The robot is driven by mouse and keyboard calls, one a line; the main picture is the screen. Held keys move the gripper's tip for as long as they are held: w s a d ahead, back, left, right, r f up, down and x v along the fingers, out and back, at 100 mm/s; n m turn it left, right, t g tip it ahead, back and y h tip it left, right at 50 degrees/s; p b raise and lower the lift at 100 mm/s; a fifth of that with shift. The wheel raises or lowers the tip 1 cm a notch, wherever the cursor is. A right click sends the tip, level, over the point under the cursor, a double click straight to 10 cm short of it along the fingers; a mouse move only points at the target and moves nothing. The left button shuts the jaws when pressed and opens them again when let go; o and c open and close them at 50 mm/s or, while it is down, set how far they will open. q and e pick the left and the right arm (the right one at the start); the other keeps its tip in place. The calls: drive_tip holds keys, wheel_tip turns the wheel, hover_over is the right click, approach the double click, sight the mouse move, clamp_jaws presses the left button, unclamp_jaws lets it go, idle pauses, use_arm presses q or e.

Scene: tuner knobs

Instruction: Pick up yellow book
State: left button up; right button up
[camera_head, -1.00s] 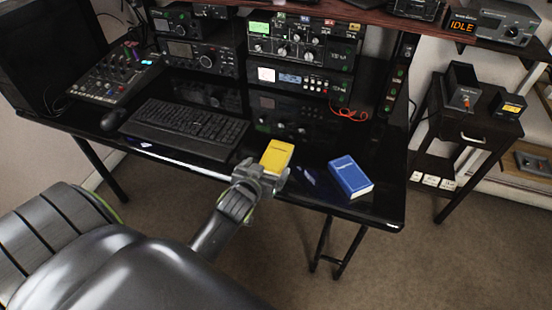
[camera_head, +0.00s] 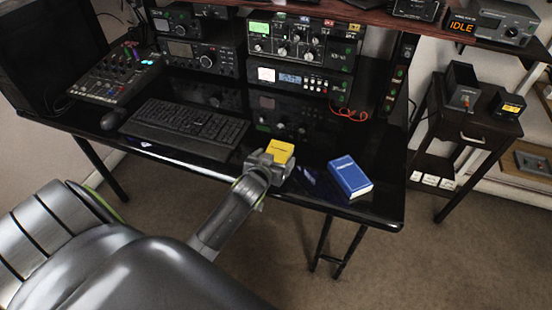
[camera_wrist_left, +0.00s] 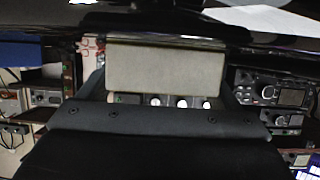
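The yellow book (camera_head: 281,150) is at the front edge of the black desk, left of the blue book. My left gripper (camera_head: 268,163) is at its near end, with a finger on either side, and appears shut on it. In the left wrist view the pale page edge of the book (camera_wrist_left: 165,70) fills the space between the two dark fingers (camera_wrist_left: 165,92). The book looks tilted in the head view. Whether it is clear of the desk top is hard to tell. My right gripper is not in view.
A blue book (camera_head: 350,178) lies on the desk (camera_head: 385,205) to the right. A black keyboard (camera_head: 187,128) and a mixer (camera_head: 115,75) are to the left.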

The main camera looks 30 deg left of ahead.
use_arm(q)
drive_tip(key=c, duration=0.9)
drive_tip(key=shift+r, duration=0.15)
